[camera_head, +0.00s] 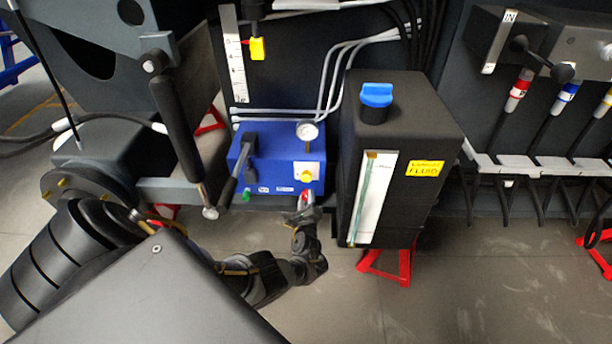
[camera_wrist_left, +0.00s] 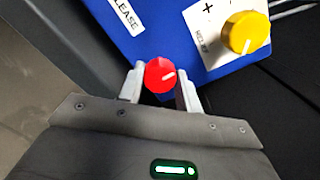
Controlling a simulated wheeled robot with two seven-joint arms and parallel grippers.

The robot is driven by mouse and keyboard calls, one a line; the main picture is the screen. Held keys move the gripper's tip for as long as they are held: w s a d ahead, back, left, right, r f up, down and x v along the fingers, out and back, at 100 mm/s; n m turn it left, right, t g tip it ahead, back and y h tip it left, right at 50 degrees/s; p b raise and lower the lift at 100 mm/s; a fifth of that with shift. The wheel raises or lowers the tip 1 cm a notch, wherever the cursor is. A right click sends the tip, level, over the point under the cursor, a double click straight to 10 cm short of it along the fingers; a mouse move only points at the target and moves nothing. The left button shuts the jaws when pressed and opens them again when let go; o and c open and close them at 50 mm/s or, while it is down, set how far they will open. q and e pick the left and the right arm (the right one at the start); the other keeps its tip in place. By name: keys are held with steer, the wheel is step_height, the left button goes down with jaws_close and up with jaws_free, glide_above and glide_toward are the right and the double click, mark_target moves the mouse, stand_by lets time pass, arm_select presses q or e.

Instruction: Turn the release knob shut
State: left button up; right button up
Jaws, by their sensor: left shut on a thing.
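My right gripper is in neither view.
A yellow relief knob (camera_wrist_left: 245,33) sits beside the release knob; it also shows in the head view (camera_head: 307,176). A gauge (camera_head: 307,131) and a black lever (camera_head: 235,170) are on the box. A black fluid tank (camera_head: 400,150) stands close to the right.

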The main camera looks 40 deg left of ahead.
arm_select(q)
steer(key=shift+s+a, duration=0.1)
steer(key=shift+s, duration=0.05)
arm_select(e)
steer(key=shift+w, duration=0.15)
arm_select(q)
steer(key=o, duration=1)
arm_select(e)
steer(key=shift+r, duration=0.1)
arm_select(q)
steer(key=shift+d, duration=0.2)
steer(key=shift+s+d+p, duration=0.2)
steer(key=shift+s+p, duration=0.1)
steer(key=p+v, duration=0.3)
steer(key=v, duration=0.6)
steer(key=shift+s+d, duration=0.2)
steer(key=shift+s, duration=0.15)
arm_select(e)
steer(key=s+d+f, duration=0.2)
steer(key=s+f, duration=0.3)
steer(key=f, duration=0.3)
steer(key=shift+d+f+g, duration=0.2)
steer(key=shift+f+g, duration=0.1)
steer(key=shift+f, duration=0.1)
